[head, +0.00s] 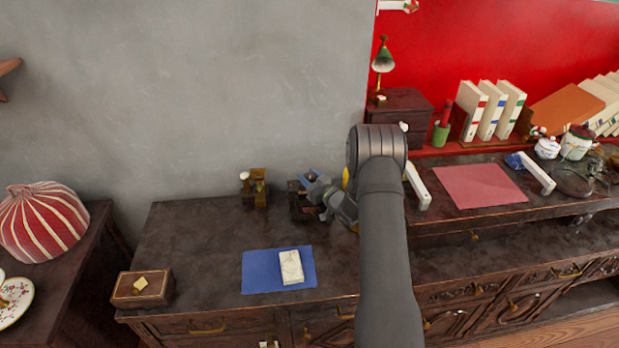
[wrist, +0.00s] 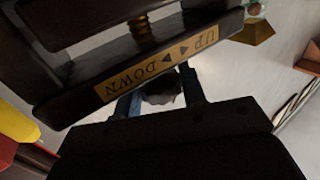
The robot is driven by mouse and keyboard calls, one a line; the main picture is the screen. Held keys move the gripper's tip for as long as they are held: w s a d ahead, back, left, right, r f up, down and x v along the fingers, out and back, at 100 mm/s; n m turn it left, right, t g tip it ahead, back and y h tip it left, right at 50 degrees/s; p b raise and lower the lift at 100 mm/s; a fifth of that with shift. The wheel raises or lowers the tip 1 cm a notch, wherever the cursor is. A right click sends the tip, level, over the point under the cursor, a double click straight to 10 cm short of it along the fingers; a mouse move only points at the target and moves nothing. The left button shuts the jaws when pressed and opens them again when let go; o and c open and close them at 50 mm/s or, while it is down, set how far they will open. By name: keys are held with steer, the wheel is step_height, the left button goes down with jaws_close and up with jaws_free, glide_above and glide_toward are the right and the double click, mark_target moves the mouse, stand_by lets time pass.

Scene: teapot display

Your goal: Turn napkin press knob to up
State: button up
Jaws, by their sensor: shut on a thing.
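The napkin press (head: 298,208) is a small dark wooden frame at the back of the dark cabinet top in the head view. In the wrist view its frame (wrist: 60,85) fills the upper left, with a brass screw and a brass plate (wrist: 160,66) reading UP and DOWN, seen upside down. My gripper (head: 312,184) reaches the press from the right. In the wrist view its two bluish fingers (wrist: 158,98) are shut on the dark round knob (wrist: 163,92) just below the plate. The knob is partly hidden, and its turn position cannot be told.
A brass-and-wood stand (head: 258,190) is left of the press. A blue mat (head: 262,278) with a white block (head: 291,267) lies in front. A wooden box (head: 142,289) is at the front left corner. The cabinet top between is clear.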

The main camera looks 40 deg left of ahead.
steer(key=shift+n+g, duration=0.5)
steer(key=shift+g, duration=0.2)
steer(key=o, duration=1)
steer(key=s+d, duration=0.1)
steer(key=d, duration=0.4)
steer(key=s+d, duration=0.1)
steer(key=d, duration=0.5)
steer(key=s+d, duration=0.1)
steer(key=d, duration=0.5)
steer(key=shift+s, duration=0.1)
